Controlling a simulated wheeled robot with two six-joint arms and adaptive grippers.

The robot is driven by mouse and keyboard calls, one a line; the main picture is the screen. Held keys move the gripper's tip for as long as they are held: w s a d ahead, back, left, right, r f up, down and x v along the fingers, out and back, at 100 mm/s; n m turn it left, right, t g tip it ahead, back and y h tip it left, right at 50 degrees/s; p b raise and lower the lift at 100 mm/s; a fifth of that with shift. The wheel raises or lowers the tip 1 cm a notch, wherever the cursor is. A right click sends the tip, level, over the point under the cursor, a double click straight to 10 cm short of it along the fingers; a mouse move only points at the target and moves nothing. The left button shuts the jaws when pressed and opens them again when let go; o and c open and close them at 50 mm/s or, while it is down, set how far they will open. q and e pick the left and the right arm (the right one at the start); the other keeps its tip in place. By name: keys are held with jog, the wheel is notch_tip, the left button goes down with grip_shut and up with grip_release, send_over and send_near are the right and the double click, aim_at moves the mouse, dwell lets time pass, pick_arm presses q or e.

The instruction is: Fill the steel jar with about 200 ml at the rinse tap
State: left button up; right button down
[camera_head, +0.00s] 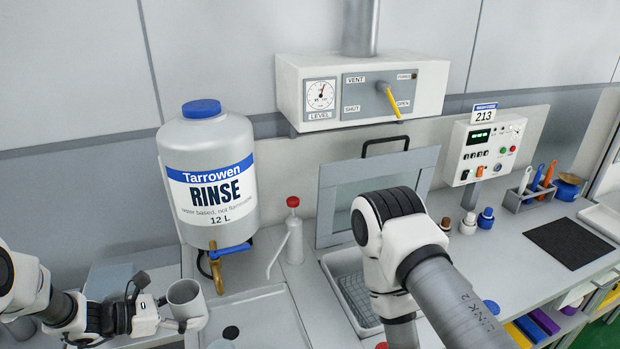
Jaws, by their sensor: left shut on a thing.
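The grey steel jar (184,299) is held upright at the lower left, with its open mouth facing up. My left gripper (187,322) is shut on it. What is inside the jar cannot be seen. The rinse tap is a brass spout (217,274) with a blue lever (231,250), under the large white RINSE container (208,185) with a blue cap. In the picture the jar is below and left of the spout, apart from it. My right arm comes in at the lower right, and its gripper is out of view.
A shallow basin (262,318) lies below the container. A white dispenser bottle (294,240) with a red top stands right of the tap. A hatch with a black handle (385,142) and a control box (487,150) stand farther right.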

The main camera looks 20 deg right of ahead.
pick_arm(q)
jog(key=shift+w+r, duration=0.1)
jog(key=shift+w, duration=0.05)
jog(key=shift+n+t, duration=0.6)
jog(key=shift+t, duration=0.1)
jog(key=a, duration=0.1)
jog(key=a+r, duration=0.1)
jog(key=a, duration=0.1)
jog(key=w+a+r+b, duration=0.1)
jog(key=shift+w+a, duration=0.1)
jog(key=shift+a, duration=0.25)
jog(key=n+t+y+b, duration=0.2)
jog(key=n+t, duration=0.2)
send_near(176, 300)
jog(key=s+a+f, duration=0.4)
jog(key=s, duration=0.1)
jog(key=s+d+f, duration=0.1)
jog(key=s+f, duration=0.1)
jog(key=s, duration=0.4)
jog(key=shift+s+d+f+m, duration=0.15)
jog(key=shift+s+d+m, duration=0.05)
jog(key=shift+s+m, duration=0.1)
jog(key=shift+g, duration=0.3)
